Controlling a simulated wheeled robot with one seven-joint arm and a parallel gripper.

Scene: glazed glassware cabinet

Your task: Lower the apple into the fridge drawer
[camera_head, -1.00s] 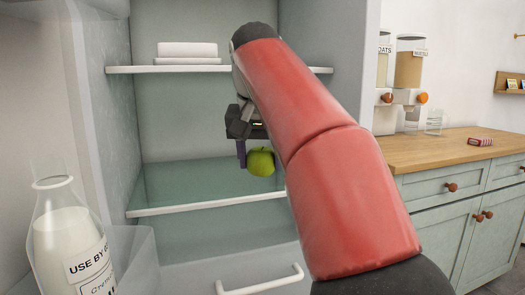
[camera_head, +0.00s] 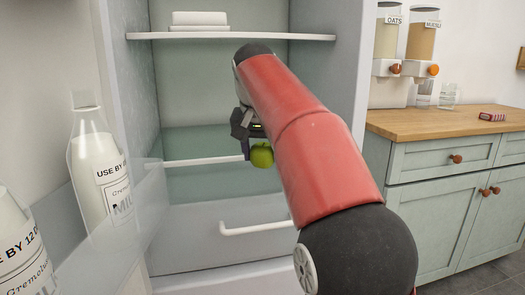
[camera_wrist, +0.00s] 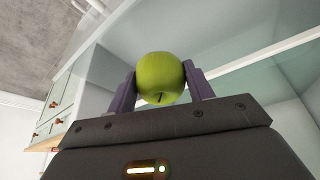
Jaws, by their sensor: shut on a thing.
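A green apple (camera_head: 262,155) is held by my gripper (camera_head: 249,150) in front of the fridge, near the height of the glass shelf's front edge. In the wrist view the apple (camera_wrist: 160,78) sits between both dark fingers of my gripper (camera_wrist: 161,86), which touch its sides. The fridge drawer (camera_head: 190,244) is below, with a white bar handle (camera_head: 255,229) on its front. The drawer looks pushed in under the glass shelf (camera_head: 200,160). Its inside is not clearly visible, and my red arm covers its right part.
Milk bottles (camera_head: 100,170) stand in the clear door bin (camera_head: 150,205) on the left. An upper shelf (camera_head: 230,37) holds white boxes (camera_head: 199,20). A wooden counter (camera_head: 440,124) with dispensers (camera_head: 420,42) stands at the right.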

